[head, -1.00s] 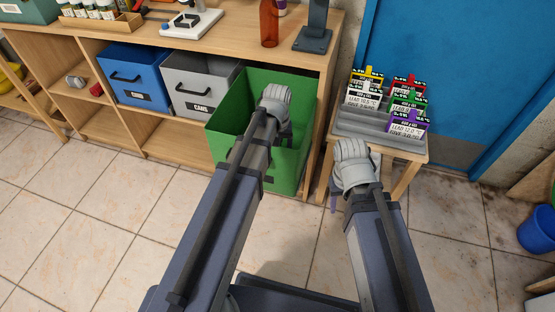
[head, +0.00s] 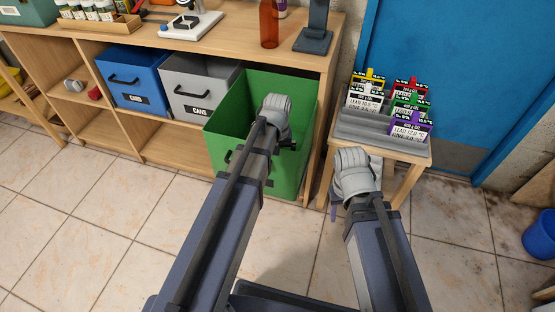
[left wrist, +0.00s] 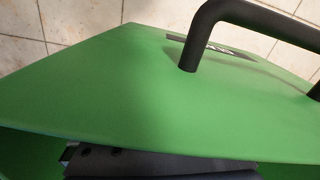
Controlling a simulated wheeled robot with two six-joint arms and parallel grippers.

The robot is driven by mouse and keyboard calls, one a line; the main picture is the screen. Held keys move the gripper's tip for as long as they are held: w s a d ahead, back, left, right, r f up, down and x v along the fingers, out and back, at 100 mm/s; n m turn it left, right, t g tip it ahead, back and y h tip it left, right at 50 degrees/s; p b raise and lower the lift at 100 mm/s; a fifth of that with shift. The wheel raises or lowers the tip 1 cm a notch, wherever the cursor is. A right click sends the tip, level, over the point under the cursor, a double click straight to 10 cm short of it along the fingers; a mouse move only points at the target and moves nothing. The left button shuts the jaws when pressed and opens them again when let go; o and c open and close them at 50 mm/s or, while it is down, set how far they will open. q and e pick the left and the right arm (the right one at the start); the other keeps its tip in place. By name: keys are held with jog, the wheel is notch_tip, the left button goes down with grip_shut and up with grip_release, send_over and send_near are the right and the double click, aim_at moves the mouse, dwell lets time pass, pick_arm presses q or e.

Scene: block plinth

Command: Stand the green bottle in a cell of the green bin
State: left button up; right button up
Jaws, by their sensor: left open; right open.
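The green bin (head: 292,170) stands in the right bay of the shelf unit, with a black handle on its front. Its wall and handle fill most of the left wrist view (left wrist: 130,90). Any cells inside are hidden. My left gripper (head: 284,146) is at the bin, mostly hidden behind its own wrist; a dark part of it shows at the bottom of the left wrist view (left wrist: 155,165), against the green wall. It is open. My right gripper (head: 335,206) is open, low in front of the small side table and largely hidden by its wrist. I see no green bottle.
A blue bin (head: 135,80) and a grey bin (head: 200,85) stand left of the green one. An amber bottle (head: 269,24) stands on the shelf top. The side table (head: 405,165) holds a grey tray (head: 370,128) with several coloured boxes. A blue bucket (head: 539,236) stands at right.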

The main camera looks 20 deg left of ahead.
pick_arm(q)
notch_tip(320, 180, up, 12)
jog(key=p, duration=1.2)
jog(key=shift+r, duration=0.15)
